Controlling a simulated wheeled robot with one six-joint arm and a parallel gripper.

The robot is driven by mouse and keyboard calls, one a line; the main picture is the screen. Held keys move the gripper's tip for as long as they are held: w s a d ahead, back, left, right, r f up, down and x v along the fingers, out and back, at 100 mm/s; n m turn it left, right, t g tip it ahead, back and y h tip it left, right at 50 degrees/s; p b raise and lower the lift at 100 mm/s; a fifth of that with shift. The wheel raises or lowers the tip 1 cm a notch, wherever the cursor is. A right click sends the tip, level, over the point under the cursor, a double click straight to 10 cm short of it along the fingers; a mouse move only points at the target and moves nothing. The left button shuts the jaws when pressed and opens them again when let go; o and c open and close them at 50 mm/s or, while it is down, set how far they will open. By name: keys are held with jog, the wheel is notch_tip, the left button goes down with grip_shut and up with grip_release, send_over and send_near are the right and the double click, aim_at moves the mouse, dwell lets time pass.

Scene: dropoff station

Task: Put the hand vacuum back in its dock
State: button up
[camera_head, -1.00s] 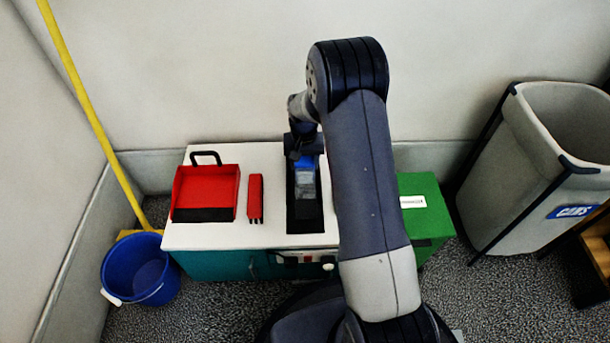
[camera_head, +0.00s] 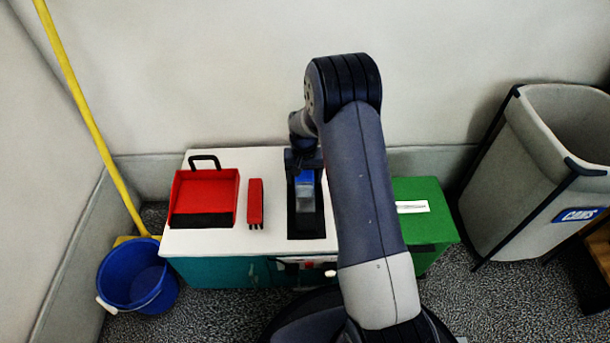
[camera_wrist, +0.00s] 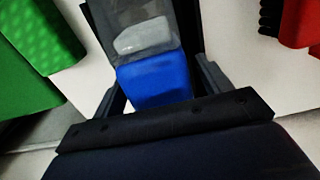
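The hand vacuum (camera_head: 305,190) has a blue body and a clear grey front end. In the head view it is over the long black dock (camera_head: 306,226) on the white-topped cabinet, lined up along it. I cannot tell whether it touches the dock. My gripper (camera_wrist: 160,85) has one dark finger on each side of the blue body, and the vacuum (camera_wrist: 150,78) moves with it. Its clear end points away from my gripper in the wrist view. My arm hides part of the dock's right side, and my wrist hides the rear of the vacuum.
A red dustpan (camera_head: 205,192) and a red brush (camera_head: 255,203) lie left of the dock on the white top (camera_head: 270,165). A green box (camera_head: 425,228) stands at the right. A blue bucket (camera_head: 135,275), yellow pole (camera_head: 88,113) and grey bin (camera_head: 525,170) stand around the cabinet.

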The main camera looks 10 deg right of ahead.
jog(key=shift+r, duration=0.1)
notch_tip(320, 180, up, 12)
jog(key=p, duration=0.4)
jog(key=shift+r, duration=0.1)
dwell(2.0)
